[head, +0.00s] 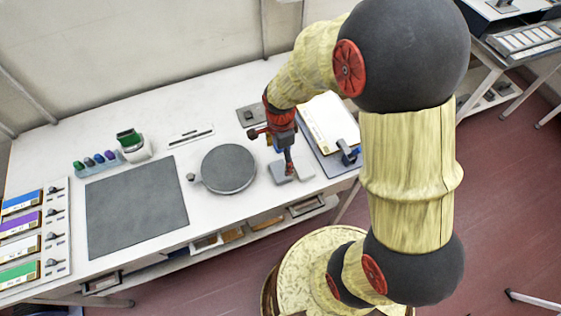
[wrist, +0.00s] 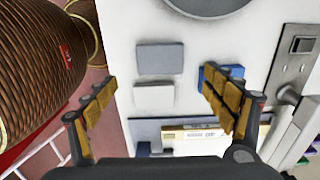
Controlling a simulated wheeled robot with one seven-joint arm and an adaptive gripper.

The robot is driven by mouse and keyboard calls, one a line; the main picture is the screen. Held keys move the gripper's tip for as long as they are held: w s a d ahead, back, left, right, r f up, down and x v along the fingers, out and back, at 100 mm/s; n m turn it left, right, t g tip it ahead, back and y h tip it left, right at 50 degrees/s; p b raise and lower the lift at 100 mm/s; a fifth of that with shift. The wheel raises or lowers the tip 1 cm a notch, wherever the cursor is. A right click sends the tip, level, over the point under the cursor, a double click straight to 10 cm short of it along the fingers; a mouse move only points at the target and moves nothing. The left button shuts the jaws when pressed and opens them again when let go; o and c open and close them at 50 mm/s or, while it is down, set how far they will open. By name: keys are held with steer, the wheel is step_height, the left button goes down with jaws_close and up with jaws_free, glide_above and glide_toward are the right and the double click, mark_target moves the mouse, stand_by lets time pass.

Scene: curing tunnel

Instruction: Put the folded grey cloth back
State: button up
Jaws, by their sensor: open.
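A flat grey square (wrist: 160,58), which looks like the folded grey cloth, lies on the white bench (head: 130,110); in the head view the grey square (head: 279,172) is just right of the round dark plate (head: 229,168). Beside it lies a paler square (wrist: 153,95); I cannot tell whether it is a cloth or a mark. A blue item (wrist: 210,74) is partly hidden behind the right finger. My gripper (head: 289,168) points down over these items; in the wrist view its fingers (wrist: 160,92) are spread, with nothing held between them. Its height above the bench is unclear.
A board with a pale sheet (head: 328,122) lies right of my gripper. A dark mat (head: 135,207), a green-topped dispenser (head: 133,145) and coloured cards (head: 22,222) are to the left. A metal plate with a knob (head: 250,116) is behind the round plate.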

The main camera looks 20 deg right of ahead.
steer(key=s+r+n+t, duration=0.35)
steer(key=r+n, duration=0.45)
steer(key=r, duration=1)
steer(key=s+r+n+t, duration=0.2)
steer(key=s+r+n, duration=0.7)
steer(key=s+n, duration=0.1)
steer(key=shift+s+r, duration=0.3)
steer(key=shift+r, duration=0.05)
step_height(320, 180, down, 4)
steer(key=b, duration=0.3)
steer(key=shift+r, duration=0.1)
